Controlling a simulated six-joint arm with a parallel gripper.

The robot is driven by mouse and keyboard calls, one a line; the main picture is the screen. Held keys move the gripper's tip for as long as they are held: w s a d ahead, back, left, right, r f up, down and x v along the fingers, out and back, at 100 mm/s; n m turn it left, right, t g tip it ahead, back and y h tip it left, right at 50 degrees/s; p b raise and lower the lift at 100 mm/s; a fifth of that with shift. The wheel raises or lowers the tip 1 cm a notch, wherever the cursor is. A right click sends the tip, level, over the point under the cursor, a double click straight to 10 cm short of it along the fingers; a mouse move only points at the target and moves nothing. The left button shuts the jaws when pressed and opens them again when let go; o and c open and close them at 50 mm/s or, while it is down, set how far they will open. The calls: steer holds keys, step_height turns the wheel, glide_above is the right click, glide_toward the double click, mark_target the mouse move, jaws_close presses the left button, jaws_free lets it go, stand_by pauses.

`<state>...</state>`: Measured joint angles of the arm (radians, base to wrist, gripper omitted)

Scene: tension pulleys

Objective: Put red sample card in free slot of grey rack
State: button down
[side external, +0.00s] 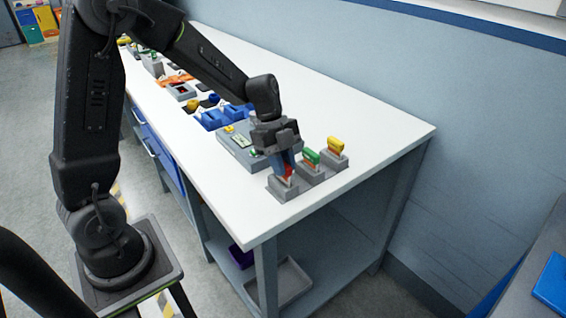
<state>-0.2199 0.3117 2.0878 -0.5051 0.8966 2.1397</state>
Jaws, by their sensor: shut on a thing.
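The grey rack (283,193) stands near the right end of the white table, with three slot blocks in a row. A green card (310,155) stands in the middle block and a yellow card (336,144) in the far block. My gripper (285,168) points down over the near block, shut on the red sample card (288,171). The card's lower end is at the top of the near block. I cannot tell how deep it sits in the slot, and the fingers hide much of it.
A grey box with green parts (238,147) lies just left of my gripper. Blue bins (222,117) and other small parts line the table behind it. The white tabletop (235,205) is clear in front, and its right edge is close to the rack.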

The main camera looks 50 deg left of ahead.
steer(key=shift+f, duration=0.3)
steer(key=c, duration=0.7)
jaws_free()
steer(key=shift+o, duration=0.2)
steer(key=shift+r, duration=4.05)
